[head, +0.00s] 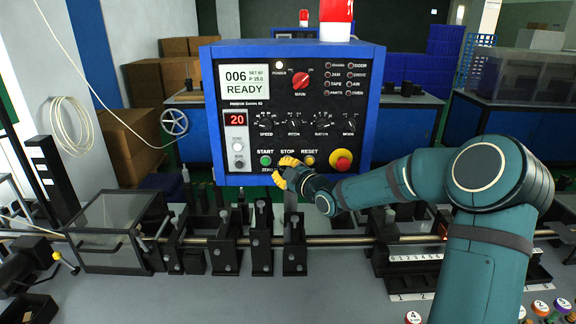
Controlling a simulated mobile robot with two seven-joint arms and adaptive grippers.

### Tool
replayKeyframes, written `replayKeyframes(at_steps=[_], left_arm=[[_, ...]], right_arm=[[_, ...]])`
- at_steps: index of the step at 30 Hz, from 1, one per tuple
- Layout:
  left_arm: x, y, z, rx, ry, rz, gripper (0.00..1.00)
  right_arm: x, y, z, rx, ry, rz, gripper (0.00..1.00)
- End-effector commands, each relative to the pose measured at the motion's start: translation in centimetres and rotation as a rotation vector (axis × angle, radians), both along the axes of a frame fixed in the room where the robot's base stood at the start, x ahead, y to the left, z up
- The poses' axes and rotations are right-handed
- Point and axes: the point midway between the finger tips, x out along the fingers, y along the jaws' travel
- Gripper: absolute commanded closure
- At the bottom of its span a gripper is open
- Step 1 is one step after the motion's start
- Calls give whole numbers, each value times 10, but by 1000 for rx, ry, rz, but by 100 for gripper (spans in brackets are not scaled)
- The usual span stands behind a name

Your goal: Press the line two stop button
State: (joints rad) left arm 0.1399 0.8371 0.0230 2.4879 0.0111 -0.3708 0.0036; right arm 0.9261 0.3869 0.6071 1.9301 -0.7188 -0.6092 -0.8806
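The blue-framed control panel (228,172) stands upright in the middle, its display (244,82) reading READY. Along its lower edge are a green START button (265,160), the STOP label (287,151) and a yellow RESET button (309,160). The button under the STOP label is hidden behind my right gripper. My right gripper (282,170) has yellow fingertips at the panel's lower edge, just below the STOP label. Whether it touches the panel, and whether its fingers are parted, I cannot tell. My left gripper is out of view.
A red mushroom knob on yellow (341,160) sits right of RESET. Below the panel, a metal rod (350,240) runs across several black brackets (262,240). A clear-lidded box (112,225) stands at left. A second red-topped blue machine (303,17) shows behind.

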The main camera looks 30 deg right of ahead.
Motion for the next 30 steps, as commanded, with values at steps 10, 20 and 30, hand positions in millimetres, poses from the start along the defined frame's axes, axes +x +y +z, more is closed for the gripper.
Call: replayKeyframes(at_steps=[10, 20, 30], left_arm=[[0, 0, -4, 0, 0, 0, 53], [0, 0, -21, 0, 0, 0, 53], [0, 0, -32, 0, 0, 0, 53]], right_arm=[[-5, 3, 0, 0, -1, 1, 100], [-30, 19, -1, -2, 0, 0, 100], [-51, 31, 0, 0, -1, -1, 100]])
